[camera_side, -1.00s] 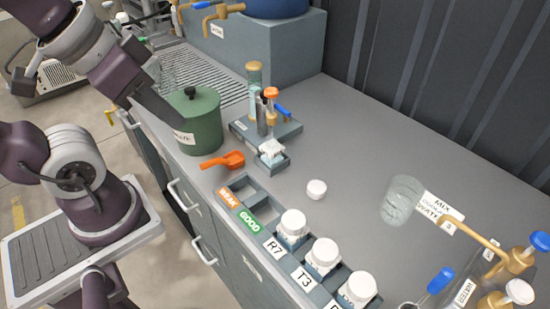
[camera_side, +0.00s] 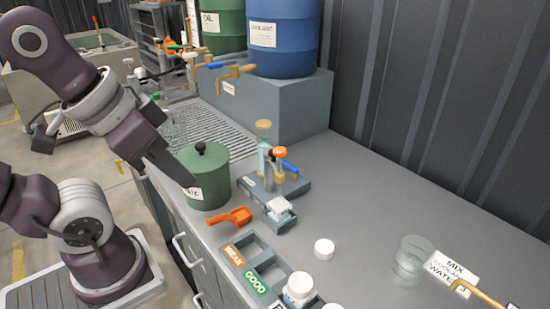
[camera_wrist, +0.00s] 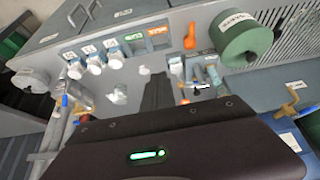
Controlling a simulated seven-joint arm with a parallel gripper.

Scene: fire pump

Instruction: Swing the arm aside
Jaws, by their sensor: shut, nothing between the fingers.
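My gripper (camera_side: 188,181) hangs at the left, its dark fingers together and empty, slanting down in front of the left side of the green lidded pot (camera_side: 213,184). I cannot tell from this view whether they touch it. In the wrist view the closed fingers (camera_wrist: 157,92) point over the bench, with nothing between them. The green pot (camera_wrist: 245,38) is at the upper right there. An orange scoop (camera_side: 230,217) lies on the bench beside the pot.
A small stand with a valve (camera_side: 275,185) is right of the pot. A labelled rack (camera_side: 258,262) with white-capped jars (camera_side: 299,287) runs along the front edge. A clear beaker (camera_side: 411,259) and a white cap (camera_side: 324,249) stand on open bench. Blue drum (camera_side: 283,45) sits behind.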

